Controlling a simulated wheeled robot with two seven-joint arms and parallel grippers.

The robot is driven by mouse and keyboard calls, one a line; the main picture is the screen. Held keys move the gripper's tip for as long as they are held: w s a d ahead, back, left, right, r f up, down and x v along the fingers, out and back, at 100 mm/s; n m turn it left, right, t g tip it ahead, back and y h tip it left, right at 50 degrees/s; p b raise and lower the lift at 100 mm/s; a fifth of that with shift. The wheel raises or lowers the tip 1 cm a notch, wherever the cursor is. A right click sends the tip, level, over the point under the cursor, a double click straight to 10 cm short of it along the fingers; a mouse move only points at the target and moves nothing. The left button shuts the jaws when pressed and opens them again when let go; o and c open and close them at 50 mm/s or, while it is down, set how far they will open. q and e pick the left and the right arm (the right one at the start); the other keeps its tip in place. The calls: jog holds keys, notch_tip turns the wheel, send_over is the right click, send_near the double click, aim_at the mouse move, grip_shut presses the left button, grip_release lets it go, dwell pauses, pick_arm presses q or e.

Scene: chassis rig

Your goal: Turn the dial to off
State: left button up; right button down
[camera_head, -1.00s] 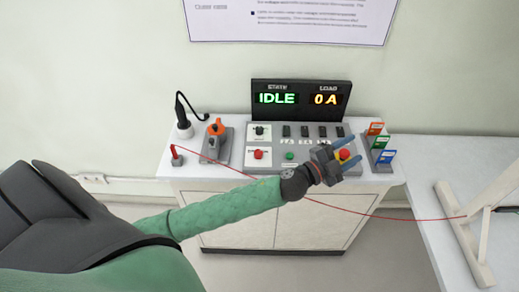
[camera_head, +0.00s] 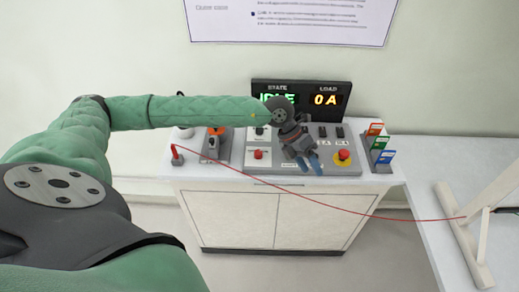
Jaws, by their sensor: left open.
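The dial (camera_head: 260,133) is a small black knob on a white plate at the upper left of the grey control panel (camera_head: 330,168). It sits just below my arm, which passes close above it in the picture, and its pointer setting is too small to read. My left gripper (camera_head: 308,164) hangs over the middle of the panel, to the right of the dial and apart from it. Its blue-tipped fingers point down and are open, with nothing seen between them. It hides the panel's middle switches and the green button. My right gripper is not in view.
The display (camera_head: 328,100) behind the panel reads IDLE, partly covered, and 0 A. A red button (camera_head: 259,154) and a red-and-yellow stop button (camera_head: 342,157) stand up from the panel. Coloured tags (camera_head: 380,142) stand at right. A red cord (camera_head: 370,214) crosses in front.

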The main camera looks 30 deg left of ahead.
aim_at(258, 152)
pick_arm(q)
jog(key=a+y, duration=0.2)
jog(key=a, duration=0.4)
jog(key=w+a+y, duration=0.1)
jog(key=a+y, duration=0.2)
jog(key=a, duration=0.4)
jog(key=w+a+r+y, duration=0.1)
jog(key=a+y, duration=0.1)
jog(key=a, duration=0.4)
jog(key=shift+w+a+n+y, duration=0.1)
jog(key=shift+a+n+y, duration=0.05)
jog(key=shift+n+y, duration=0.2)
jog(key=shift+a, duration=0.15)
jog(key=shift+f+p, duration=0.3)
jog(key=shift+p, duration=0.05)
jog(key=shift+f+p, duration=0.45)
jog(key=shift+f, duration=0.45)
notch_tip(258, 152, down, 4)
jog(key=shift+f+p, duration=0.1)
jog(key=shift+p, duration=0.85)
jog(key=shift+f, duration=0.55)
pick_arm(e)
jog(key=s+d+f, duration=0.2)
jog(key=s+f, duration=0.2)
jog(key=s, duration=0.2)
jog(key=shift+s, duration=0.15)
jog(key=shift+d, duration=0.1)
pick_arm(q)
jog(key=c, duration=1)
jog(key=shift+o, duration=0.2)
